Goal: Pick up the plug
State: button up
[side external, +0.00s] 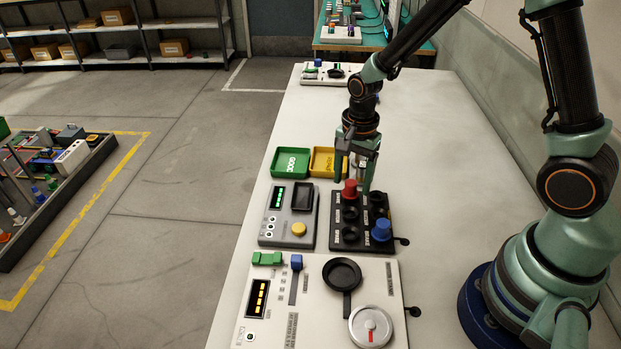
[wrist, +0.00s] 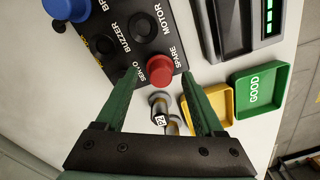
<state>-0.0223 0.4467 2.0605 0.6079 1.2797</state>
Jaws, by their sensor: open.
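A red plug (side external: 350,190) stands upright in the black socket panel (side external: 351,248). In the wrist view the red plug (wrist: 160,70) sits at the socket marked SPARE, in line with the gap between my fingertips. A blue plug (side external: 381,230) stands at the panel's near right corner; it shows partly in the wrist view (wrist: 66,9). My gripper (side external: 354,180) is open and points down at the far end of the panel, close around or just above the red plug. In the wrist view my gripper (wrist: 161,75) shows nothing gripped; contact cannot be told.
A grey and black cylinder with a white label (wrist: 160,108) lies beyond the panel, beside the yellow tray (side external: 327,160). A green tray marked GOOD (side external: 291,162) stands left of it. A grey display unit (side external: 289,228) flanks the panel; a white console (side external: 311,316) is nearer.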

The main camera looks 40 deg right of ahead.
grip_shut()
dwell(0.3)
notch_tip(320, 180, up, 19)
send_near(352, 182)
jog(key=s+a+f, duration=0.1)
jog(key=s+a, duration=0.3)
jog(key=shift+w+f, duration=0.2)
jog(key=shift+f, duration=2.7)
